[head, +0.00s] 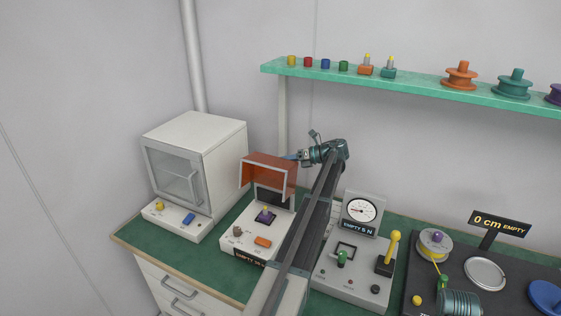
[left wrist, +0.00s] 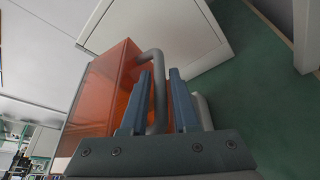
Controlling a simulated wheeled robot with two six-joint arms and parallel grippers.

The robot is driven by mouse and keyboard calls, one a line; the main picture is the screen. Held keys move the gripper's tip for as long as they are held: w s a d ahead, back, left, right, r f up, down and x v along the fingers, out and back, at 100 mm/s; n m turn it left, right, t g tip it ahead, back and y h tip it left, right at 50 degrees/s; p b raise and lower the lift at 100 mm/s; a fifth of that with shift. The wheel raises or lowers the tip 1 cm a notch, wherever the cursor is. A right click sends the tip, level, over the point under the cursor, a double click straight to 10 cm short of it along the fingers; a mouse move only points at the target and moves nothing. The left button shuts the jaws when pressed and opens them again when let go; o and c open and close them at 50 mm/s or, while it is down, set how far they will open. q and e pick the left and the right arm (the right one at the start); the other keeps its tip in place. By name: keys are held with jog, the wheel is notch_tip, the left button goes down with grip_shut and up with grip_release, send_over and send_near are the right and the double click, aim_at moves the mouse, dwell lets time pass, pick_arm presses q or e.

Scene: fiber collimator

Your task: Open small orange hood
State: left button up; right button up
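The small orange hood (head: 267,173) sits at the back of a white box device. It looks raised, with its open side facing front and a purple piece (head: 265,214) uncovered below. The hood's orange side fills much of the left wrist view (left wrist: 108,88). My left gripper (head: 303,156) reaches in from the right side of the hood. In the left wrist view its two fingers (left wrist: 160,78) stand on either side of a grey handle bar (left wrist: 157,95), with small gaps seeming to show beside it. Contact is hard to judge. My right gripper is not in view.
A white cabinet with a glass door (head: 176,178) stands left of the hood device. A gauge device (head: 352,268) with a yellow lever stands to the right, behind my arm. A green shelf (head: 420,88) with knobs and spools runs above. Little green table is bare.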

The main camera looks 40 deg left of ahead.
pick_arm(q)
jog(key=p+v, duration=0.4)
jog(key=v, duration=0.9)
jog(key=shift+w+d, duration=0.2)
jog(key=shift+d, duration=0.15)
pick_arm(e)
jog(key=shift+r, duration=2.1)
pick_arm(q)
jog(key=shift+r, duration=0.15)
